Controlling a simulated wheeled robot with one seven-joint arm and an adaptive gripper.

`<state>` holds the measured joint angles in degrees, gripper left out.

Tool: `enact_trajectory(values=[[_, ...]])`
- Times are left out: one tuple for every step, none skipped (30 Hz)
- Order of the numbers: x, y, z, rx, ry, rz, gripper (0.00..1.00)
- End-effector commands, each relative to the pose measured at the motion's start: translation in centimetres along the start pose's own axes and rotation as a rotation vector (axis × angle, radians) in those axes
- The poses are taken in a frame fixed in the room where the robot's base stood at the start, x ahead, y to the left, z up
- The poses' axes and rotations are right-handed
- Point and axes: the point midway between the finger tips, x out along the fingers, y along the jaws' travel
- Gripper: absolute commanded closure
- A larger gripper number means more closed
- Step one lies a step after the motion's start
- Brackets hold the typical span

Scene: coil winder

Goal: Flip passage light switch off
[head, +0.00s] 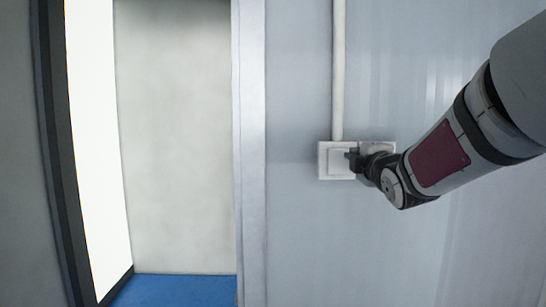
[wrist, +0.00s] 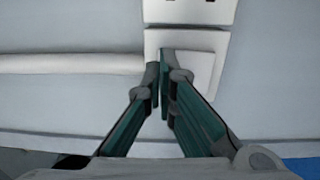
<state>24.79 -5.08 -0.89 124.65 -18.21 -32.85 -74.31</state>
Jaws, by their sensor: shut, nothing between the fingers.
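The light switch (head: 337,161) is a white square rocker plate on the grey wall, at the lower end of a vertical conduit. My gripper (head: 352,160) is shut and empty, with its fingertips at the right part of the switch plate. In the wrist view the closed fingertips (wrist: 160,66) overlap the left part of the switch (wrist: 201,70). I cannot tell whether they touch the rocker. The rocker's tilt cannot be made out.
A white socket plate (wrist: 190,11) adjoins the switch, partly behind my gripper in the head view. The conduit (head: 338,70) runs up the wall. Left of the wall is a door frame (head: 250,150) and an open passage with blue floor (head: 175,290).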

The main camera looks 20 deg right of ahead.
Motion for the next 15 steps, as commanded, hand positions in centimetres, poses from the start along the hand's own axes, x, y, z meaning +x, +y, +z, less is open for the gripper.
enact_trajectory(values=[[0.1, 0.1, 0.0, 0.0, 0.0, 0.002, 1.0], [-0.3, 0.2, 0.0, 0.0, 0.0, 0.002, 1.0], [-0.7, 0.2, 0.0, 0.001, -0.001, 0.002, 1.0], [-0.9, 0.3, 0.0, 0.001, -0.001, 0.002, 1.0], [-1.1, 0.3, 0.0, 0.001, -0.001, 0.002, 1.0], [-1.5, 0.3, 0.0, 0.0, 0.0, 0.002, 1.0], [-1.7, 0.4, 0.0, 0.0, 0.0, 0.002, 1.0], [-2.0, 0.4, 0.0, 0.0, 0.0, 0.002, 1.0], [-2.4, 0.4, 0.0, 0.0, 0.0, 0.001, 1.0], [-2.6, 0.5, 0.0, 0.0, 0.0, 0.002, 1.0], [-3.0, 0.6, 0.0, 0.0, 0.0, 0.003, 1.0], [-3.4, 0.6, 0.0, 0.001, 0.0, 0.002, 1.0], [-3.8, 0.7, 0.0, 0.001, 0.0, 0.002, 1.0], [-4.1, 0.8, 0.0, 0.0, 0.0, 0.003, 1.0], [-4.7, 0.8, 0.0, 0.0, -0.001, 0.004, 1.0]])
